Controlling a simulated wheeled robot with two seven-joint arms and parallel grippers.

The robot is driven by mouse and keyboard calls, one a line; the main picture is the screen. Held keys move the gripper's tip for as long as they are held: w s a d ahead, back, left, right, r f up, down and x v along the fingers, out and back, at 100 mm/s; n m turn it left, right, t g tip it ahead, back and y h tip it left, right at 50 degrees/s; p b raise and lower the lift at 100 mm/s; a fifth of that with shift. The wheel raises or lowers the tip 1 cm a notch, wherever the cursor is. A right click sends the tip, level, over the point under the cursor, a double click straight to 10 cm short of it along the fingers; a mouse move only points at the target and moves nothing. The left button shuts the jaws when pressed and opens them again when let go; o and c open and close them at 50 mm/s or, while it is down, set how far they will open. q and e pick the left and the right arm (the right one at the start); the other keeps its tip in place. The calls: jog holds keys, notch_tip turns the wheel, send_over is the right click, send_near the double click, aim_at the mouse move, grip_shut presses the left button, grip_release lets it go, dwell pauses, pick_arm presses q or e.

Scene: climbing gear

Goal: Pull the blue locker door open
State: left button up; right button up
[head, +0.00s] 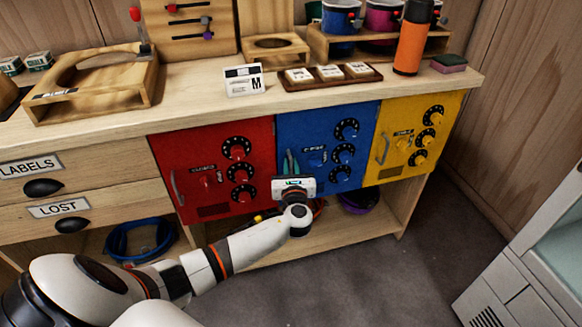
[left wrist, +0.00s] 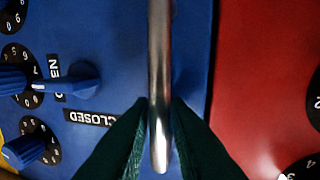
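The blue locker door (head: 330,125) sits between the red and yellow doors and looks flush with them, closed. Its upright metal handle (left wrist: 159,60) shows in the left wrist view near the door's edge beside the red door. My left gripper (head: 291,163) is at the left side of the blue door. In the wrist view its dark green fingers (left wrist: 158,115) lie one on each side of the handle and appear to press on it. A blue latch knob (left wrist: 75,82) partly covers a label ending in "EN", near a "CLOSED" label (left wrist: 90,118). My right gripper is not in view.
The red door (head: 215,150) and yellow door (head: 418,135) flank the blue one, with dials and handles. The worktop above holds a card (head: 244,80), a tray of tiles (head: 328,76) and an orange bottle (head: 412,40). The floor (head: 370,275) in front is clear.

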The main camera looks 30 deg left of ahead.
pick_arm(q)
grip_shut()
jog(key=shift+s+d, duration=0.1)
jog(key=shift+d, duration=0.05)
